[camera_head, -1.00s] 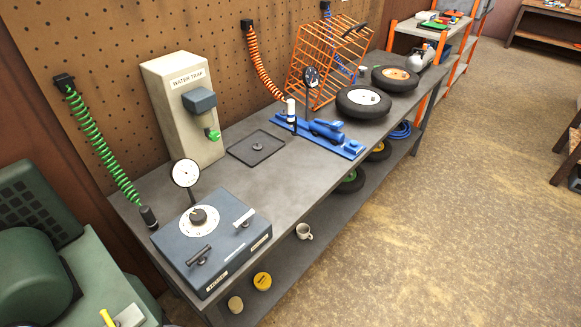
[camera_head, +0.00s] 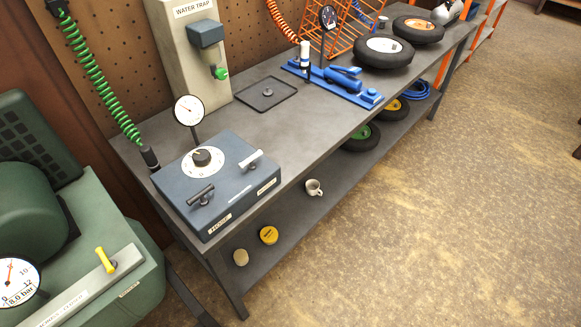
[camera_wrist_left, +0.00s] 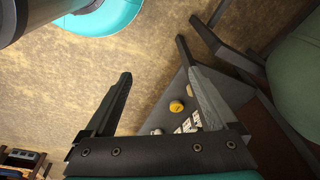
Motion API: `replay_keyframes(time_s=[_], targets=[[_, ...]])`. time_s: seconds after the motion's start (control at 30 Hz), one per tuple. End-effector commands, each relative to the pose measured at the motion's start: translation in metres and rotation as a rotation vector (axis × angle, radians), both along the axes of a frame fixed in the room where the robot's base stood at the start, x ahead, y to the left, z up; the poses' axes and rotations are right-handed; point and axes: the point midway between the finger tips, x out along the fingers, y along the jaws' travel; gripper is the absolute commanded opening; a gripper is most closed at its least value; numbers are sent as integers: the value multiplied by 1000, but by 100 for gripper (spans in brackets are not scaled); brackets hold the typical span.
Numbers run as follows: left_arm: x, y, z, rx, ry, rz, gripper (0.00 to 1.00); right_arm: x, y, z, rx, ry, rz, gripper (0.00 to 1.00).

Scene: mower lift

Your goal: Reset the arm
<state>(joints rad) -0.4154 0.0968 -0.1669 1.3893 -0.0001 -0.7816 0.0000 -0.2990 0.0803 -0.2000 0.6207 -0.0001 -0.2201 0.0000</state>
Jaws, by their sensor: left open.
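My left gripper (camera_wrist_left: 161,73) shows in the left wrist view. Its two dark fingers are spread wide with nothing between them, above the floor and beside the bench's lower shelf. Neither gripper shows in the head view. My right gripper is not in view.
The workbench (camera_head: 290,135) carries a blue-grey control box (camera_head: 217,182), a water trap (camera_head: 185,50), a black tray (camera_head: 265,95), a blue pump (camera_head: 340,80) and wheels (camera_head: 384,52). A green compressor (camera_head: 105,230) stands at left. A yellow tin (camera_head: 268,235) sits on the lower shelf. Floor (camera_head: 450,200) at right is clear.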

Motion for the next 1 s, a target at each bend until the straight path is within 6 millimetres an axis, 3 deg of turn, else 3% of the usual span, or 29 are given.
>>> replay_keyframes(time_s=[0.03,0.1,0.4,0.67,1.0], targets=[[-11,1,-27,1,15,-2,91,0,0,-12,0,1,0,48],[-26,4,-52,3,26,-5,91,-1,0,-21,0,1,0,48],[-96,16,-140,11,72,-15,91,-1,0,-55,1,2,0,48],[-130,24,-166,13,89,-21,91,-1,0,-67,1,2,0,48],[-133,24,-167,14,91,-21,91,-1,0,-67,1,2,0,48]])
